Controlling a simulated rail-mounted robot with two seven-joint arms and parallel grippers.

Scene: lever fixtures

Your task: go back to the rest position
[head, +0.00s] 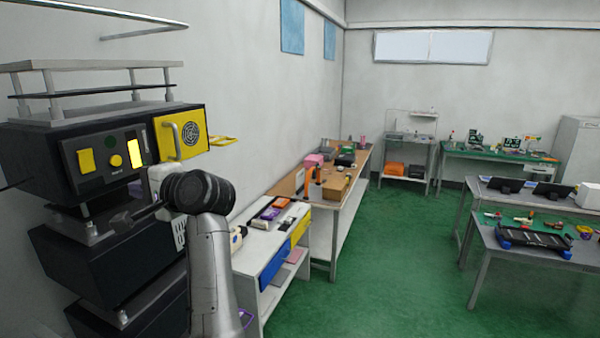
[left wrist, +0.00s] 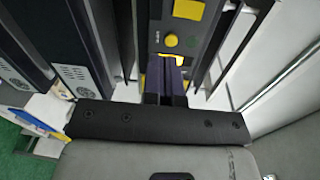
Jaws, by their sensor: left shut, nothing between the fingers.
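My left arm rises from the bottom of the head view, and its wrist bends left. The black machine (head: 50,150) carries a yellow square, a yellow round knob (head: 116,161), a lit yellow strip and a yellow plate with a round grille (head: 190,134). My right gripper is not in view.
A white shelf unit (head: 270,236) with blue and yellow drawers stands right of my arm, with a wooden bench (head: 354,180) behind it. Grey tables (head: 485,243) with tools stand at the right. The green floor (head: 390,260) between them is clear.

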